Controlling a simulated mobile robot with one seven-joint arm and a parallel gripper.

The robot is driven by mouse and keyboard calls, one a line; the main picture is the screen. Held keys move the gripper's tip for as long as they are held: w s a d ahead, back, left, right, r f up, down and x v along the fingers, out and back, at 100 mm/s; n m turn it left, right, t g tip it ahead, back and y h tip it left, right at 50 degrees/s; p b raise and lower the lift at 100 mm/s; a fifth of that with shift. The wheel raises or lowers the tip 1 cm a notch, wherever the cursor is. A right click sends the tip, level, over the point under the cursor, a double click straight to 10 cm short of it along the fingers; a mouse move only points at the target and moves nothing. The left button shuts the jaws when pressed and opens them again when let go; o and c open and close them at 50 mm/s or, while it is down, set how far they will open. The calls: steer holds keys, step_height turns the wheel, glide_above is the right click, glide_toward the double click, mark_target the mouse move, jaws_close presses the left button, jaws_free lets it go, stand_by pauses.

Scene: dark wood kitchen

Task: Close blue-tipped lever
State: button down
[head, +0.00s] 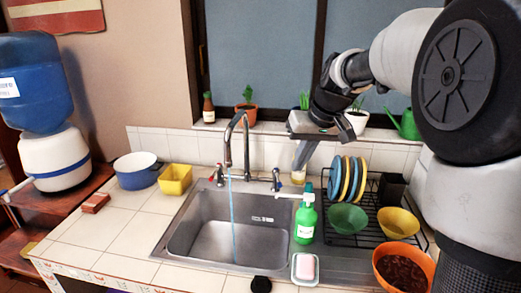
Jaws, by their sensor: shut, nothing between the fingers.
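The tap (238,150) stands behind the sink, with a thin blue stream of water running from its spout into the basin. The lever on the right of the tap (276,180) looks upright; its blue tip is too small to make out clearly. The lever on the left (219,176) has a reddish tip. My gripper (298,167) comes down from the upper right, fingers pointing down, behind the green bottle. It is shut and empty, a little to the right of the right lever and apparently apart from it.
A green soap bottle (306,220) stands at the sink's right edge, near my gripper. A dish rack (345,225) with plates and bowls is to the right. A soap dish (305,268) is in front. A blue pot (137,170) and yellow container (175,179) stand left.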

steer(key=w+d+f+y, duration=0.15)
steer(key=w+f, duration=0.25)
steer(key=w, duration=0.5)
steer(key=y+p, duration=0.2)
glide_toward(279, 181)
steer(key=w+a+f, duration=0.1)
steer(key=w+f, duration=0.2)
steer(key=f, duration=0.3)
steer(key=shift+f+p, duration=0.2)
steer(key=shift+p, duration=0.25)
steer(key=shift+w+a, duration=0.1)
steer(key=shift+a, duration=0.05)
steer(key=a+m+b, duration=0.1)
steer(key=a+m+t+b, duration=0.1)
steer(key=b, duration=0.1)
steer(key=shift+s+a+h, duration=0.2)
steer(key=shift+s+h, duration=0.05)
steer(key=shift+s, duration=0.1)
